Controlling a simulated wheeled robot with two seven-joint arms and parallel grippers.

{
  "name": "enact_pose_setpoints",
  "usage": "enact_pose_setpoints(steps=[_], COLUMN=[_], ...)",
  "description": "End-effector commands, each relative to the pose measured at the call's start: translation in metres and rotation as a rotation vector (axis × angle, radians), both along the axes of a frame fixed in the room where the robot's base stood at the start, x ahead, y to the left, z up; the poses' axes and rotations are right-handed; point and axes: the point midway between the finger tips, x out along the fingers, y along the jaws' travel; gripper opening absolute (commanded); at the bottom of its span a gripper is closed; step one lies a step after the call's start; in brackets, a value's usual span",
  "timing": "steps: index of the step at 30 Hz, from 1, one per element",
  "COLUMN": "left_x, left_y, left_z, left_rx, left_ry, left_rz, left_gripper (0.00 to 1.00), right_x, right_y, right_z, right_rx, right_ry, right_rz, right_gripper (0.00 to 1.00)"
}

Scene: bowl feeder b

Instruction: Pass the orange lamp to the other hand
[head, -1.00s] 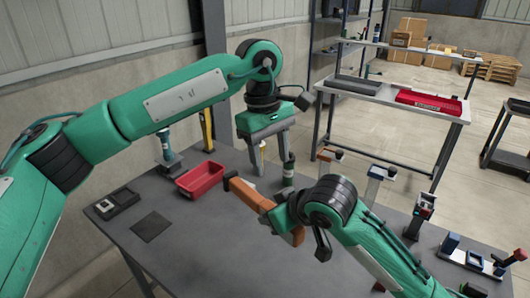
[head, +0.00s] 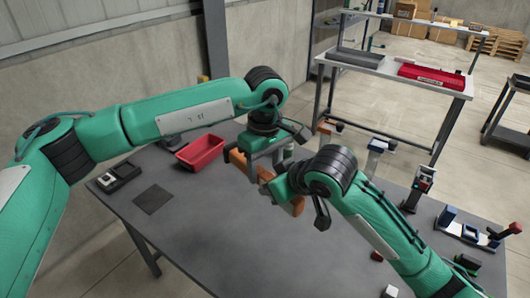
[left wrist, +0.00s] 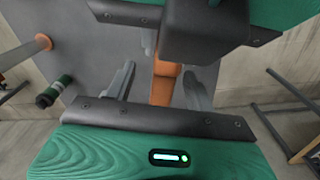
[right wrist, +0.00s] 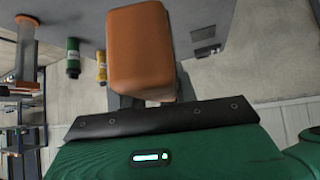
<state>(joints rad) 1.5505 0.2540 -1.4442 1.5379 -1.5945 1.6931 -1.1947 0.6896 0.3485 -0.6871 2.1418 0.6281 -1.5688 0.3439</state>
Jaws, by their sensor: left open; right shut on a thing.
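The orange lamp (head: 239,162) is held above the table, partly hidden by both arms. Its near part shows beside my right gripper (head: 282,192), whose jaws are mostly hidden in the head view. In the right wrist view the lamp's broad orange body (right wrist: 140,45) stands at the shut right jaws. My left gripper (head: 266,165) is over the lamp, with its fingers pointing down. In the left wrist view its fingers are open on either side of the orange part (left wrist: 163,82), with gaps visible between.
A red bin (head: 200,152) stands on the grey table (head: 215,225) left of the lamp. A black device (head: 118,178) and a dark square mat (head: 153,198) lie farther left. Tools on stands line the right side. The front middle of the table is clear.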

Motion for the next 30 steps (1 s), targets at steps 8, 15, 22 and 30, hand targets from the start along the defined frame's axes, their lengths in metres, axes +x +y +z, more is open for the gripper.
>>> enact_pose_setpoints(steps=[8, 15, 22, 30], left_x=[-0.0001, -0.0001, 0.0004, 0.0000], left_y=[0.0001, -0.0001, -0.0010, -0.0009], left_z=[-0.0058, -0.0056, -0.0047, -0.0048], left_rx=[0.000, 0.000, -0.003, -0.003], left_ry=[0.000, 0.000, -0.002, -0.001], left_rz=[0.000, 0.000, 0.000, -0.001], left_gripper=[0.55, 0.27, 0.00, 0.00], right_x=[0.0001, 0.0000, -0.0016, -0.0009], right_y=[0.0000, 0.0001, 0.0021, 0.0012], right_z=[0.0006, 0.0006, 0.0009, 0.0004], right_rx=[0.001, 0.001, 0.003, 0.002], right_ry=[-0.002, -0.001, 0.000, 0.000], right_rz=[0.000, 0.000, 0.006, 0.004], right_gripper=[0.00, 0.00, 0.37, 0.54])
